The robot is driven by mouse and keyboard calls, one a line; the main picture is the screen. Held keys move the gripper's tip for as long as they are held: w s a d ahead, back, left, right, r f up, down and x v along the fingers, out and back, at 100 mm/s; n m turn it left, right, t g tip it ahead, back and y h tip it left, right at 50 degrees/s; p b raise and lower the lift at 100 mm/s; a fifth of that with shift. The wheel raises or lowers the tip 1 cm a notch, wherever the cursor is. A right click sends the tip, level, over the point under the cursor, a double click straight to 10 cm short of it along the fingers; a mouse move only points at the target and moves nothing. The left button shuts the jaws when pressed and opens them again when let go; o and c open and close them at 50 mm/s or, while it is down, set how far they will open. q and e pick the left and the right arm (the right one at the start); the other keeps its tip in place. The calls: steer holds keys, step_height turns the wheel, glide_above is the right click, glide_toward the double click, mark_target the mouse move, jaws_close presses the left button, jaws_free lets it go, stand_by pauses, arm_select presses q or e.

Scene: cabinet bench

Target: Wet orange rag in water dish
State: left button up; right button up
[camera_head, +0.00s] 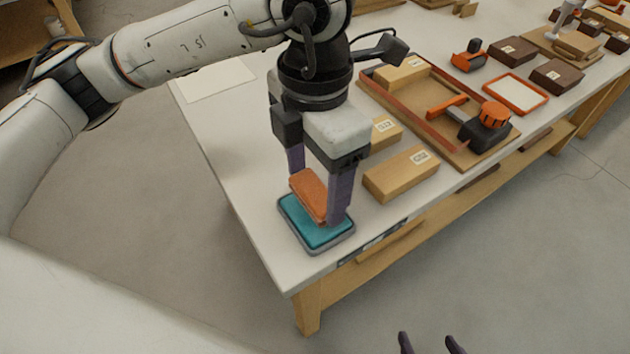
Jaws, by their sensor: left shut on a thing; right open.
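The orange rag (309,194) is a folded block between the purple fingers of my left gripper (319,196), which is shut on it. The water dish (316,228) is a shallow tray with a grey rim and teal water, near the front left corner of the bench. The rag is over the back part of the dish. I cannot tell whether its underside touches the water. The near finger hides part of the rag and dish. My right gripper (430,343) shows only its fingertips at the bottom edge, apart and empty, beyond the bench front.
Wooden blocks (401,173) lie just right of the dish. A wooden tray (440,110) with an orange-handled tool and a black-and-orange device is farther right. An orange-framed panel (515,92) and dark boxes (557,75) lie beyond. A white sheet (215,80) lies at the back left, with bare bench in front.

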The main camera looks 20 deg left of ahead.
arm_select(q)
steer(key=shift+r+p, duration=0.75)
steer(key=shift+r, duration=1.4)
